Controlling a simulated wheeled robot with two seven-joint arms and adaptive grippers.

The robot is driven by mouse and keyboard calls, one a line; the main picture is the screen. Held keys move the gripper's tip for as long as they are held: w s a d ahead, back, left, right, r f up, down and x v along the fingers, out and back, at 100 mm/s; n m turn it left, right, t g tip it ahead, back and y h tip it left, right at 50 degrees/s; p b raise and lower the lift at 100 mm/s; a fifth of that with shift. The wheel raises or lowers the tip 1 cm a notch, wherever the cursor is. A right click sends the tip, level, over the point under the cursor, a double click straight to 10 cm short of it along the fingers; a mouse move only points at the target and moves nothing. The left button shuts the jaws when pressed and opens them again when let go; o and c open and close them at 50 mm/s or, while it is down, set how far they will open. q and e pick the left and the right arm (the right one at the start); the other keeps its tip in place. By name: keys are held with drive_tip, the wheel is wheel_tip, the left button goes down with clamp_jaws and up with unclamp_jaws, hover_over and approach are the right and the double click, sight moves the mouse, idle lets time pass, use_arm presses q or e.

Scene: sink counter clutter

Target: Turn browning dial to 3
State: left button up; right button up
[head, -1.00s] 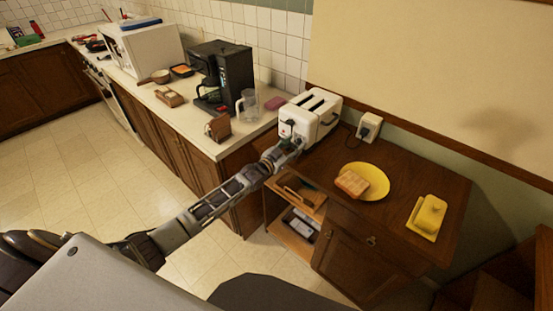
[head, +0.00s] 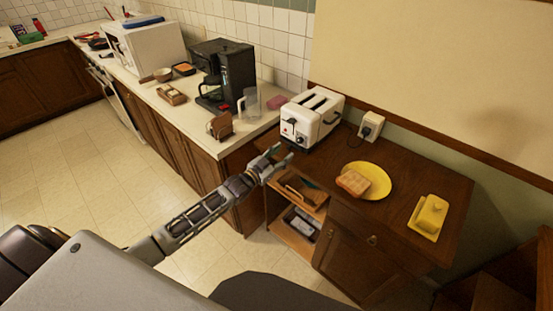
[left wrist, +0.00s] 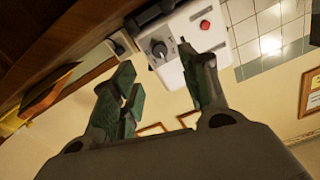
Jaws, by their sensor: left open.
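The white toaster (head: 318,112) stands on the wooden cabinet against the wall, with two slots on top. Its front panel, seen at a tilt in the left wrist view, bears a dark round browning dial (left wrist: 158,49) with a pale pointer mark and a red button (left wrist: 205,25). I cannot read the dial's numbers. My left gripper (head: 279,157) is open and empty, in front of and below the toaster, apart from it. Its green-padded fingers (left wrist: 160,78) stand spread in the left wrist view, with the dial beyond them. My right gripper is not in view.
A yellow plate (head: 380,183) with toast (head: 352,182) and a yellow butter dish (head: 429,215) sit on the cabinet (head: 402,225). A wall outlet (head: 371,126) is behind. A coffee maker (head: 238,72) and a glass jug (head: 251,102) stand on the left counter.

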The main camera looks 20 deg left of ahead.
use_arm(q)
drive_tip(key=shift+v, duration=1.25)
